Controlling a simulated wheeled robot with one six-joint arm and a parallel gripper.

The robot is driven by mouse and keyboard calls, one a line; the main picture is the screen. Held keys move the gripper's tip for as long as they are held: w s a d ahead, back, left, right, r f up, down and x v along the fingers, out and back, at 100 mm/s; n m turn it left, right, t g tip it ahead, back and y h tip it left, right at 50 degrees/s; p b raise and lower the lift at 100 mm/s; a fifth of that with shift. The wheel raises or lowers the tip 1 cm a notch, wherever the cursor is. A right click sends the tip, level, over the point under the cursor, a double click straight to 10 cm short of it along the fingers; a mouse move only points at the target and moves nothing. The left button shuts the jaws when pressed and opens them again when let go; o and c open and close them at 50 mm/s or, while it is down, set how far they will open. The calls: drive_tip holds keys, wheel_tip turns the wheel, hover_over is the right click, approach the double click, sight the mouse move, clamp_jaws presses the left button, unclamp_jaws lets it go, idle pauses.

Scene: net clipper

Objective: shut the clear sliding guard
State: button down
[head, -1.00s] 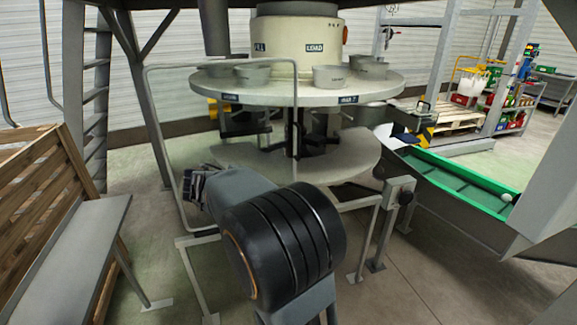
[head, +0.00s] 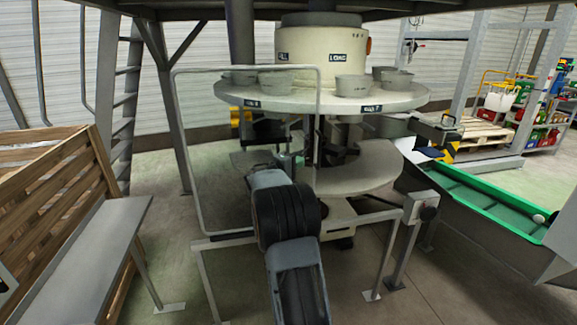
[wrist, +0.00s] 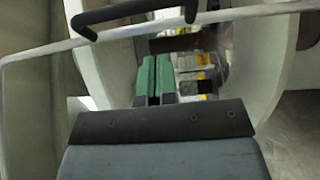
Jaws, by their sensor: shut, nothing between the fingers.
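The clear guard (head: 173,110) is a see-through panel in a rounded grey tube frame. It stands in front of the left part of the round carousel table, whose right part is uncovered. In the wrist view the guard's tube (wrist: 245,14) crosses the top of the picture, with a black bar handle (wrist: 130,12) beside it. My gripper (wrist: 156,62) is shut and empty, pointing toward the carousel, with the handle beyond its tips and apart from them. In the head view my arm mostly hides the gripper, near the guard's right upright.
Metal cups (head: 352,88) stand on the carousel table (head: 300,96). A low rail and a post with a dark knob (head: 428,212) stand at right, before a green conveyor (head: 485,198). A grey bench (head: 85,245) and wooden crate (head: 50,195) are at left.

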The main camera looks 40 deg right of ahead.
sight(310, 161)
drive_tip(key=shift+s+d, duration=0.65)
drive_tip(key=shift+d, duration=0.2)
drive_tip(key=shift+s+d, duration=0.65)
drive_tip(key=shift+d, duration=0.2)
